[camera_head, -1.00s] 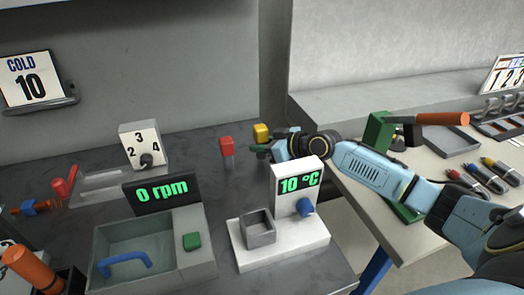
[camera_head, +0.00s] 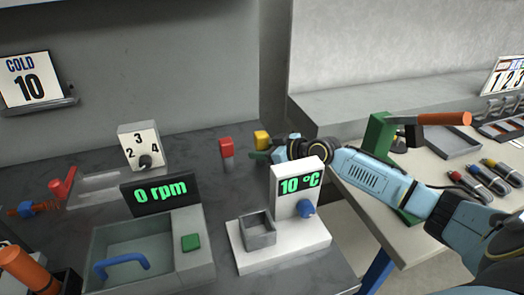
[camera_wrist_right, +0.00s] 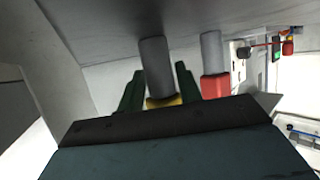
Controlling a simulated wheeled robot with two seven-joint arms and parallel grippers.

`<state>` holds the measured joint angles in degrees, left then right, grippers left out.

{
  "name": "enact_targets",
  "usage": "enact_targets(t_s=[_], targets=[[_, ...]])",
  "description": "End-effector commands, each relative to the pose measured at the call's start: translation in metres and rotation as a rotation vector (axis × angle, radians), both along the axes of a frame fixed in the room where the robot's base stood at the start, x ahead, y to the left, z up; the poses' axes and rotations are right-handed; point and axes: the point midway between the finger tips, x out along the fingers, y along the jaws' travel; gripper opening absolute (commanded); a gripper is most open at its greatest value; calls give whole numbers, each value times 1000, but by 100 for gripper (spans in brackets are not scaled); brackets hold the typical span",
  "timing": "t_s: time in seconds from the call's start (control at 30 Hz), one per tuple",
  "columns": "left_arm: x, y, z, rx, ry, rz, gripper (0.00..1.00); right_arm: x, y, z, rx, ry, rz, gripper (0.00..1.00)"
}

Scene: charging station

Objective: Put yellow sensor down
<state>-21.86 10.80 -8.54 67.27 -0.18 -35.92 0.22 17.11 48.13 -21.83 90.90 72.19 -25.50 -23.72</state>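The yellow sensor (camera_head: 262,138) is at the back right of the dark bench, with its lower part hidden by my right gripper (camera_head: 261,155). In the right wrist view its yellow block (camera_wrist_right: 163,102) with a grey cylinder (camera_wrist_right: 156,68) sits between the two dark green fingers of my right gripper (camera_wrist_right: 160,90), which appear closed on the block. Whether the sensor touches the bench is hard to tell. The red sensor (camera_head: 226,147) stands to its left, and it also shows in the right wrist view (camera_wrist_right: 215,87). My left gripper is not in view.
A white 10 °C device (camera_head: 300,230) stands in front of my right wrist. A basin with a 0 rpm display (camera_head: 160,194) and a numbered dial box (camera_head: 140,147) are to the left. A light table (camera_head: 400,225) on the right holds cables and a green clamp-like stand (camera_head: 379,134).

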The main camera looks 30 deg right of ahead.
Motion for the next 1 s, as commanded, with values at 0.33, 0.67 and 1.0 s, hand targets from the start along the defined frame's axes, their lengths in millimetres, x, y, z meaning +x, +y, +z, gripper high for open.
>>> enact_targets(t_s=[0.33,0.67,1.0], targets=[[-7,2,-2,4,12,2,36,0,0,0,0,0,0,48],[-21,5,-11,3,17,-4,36,-18,-9,9,-5,2,0,48],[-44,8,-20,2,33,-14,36,-72,-33,32,-5,4,2,48]])
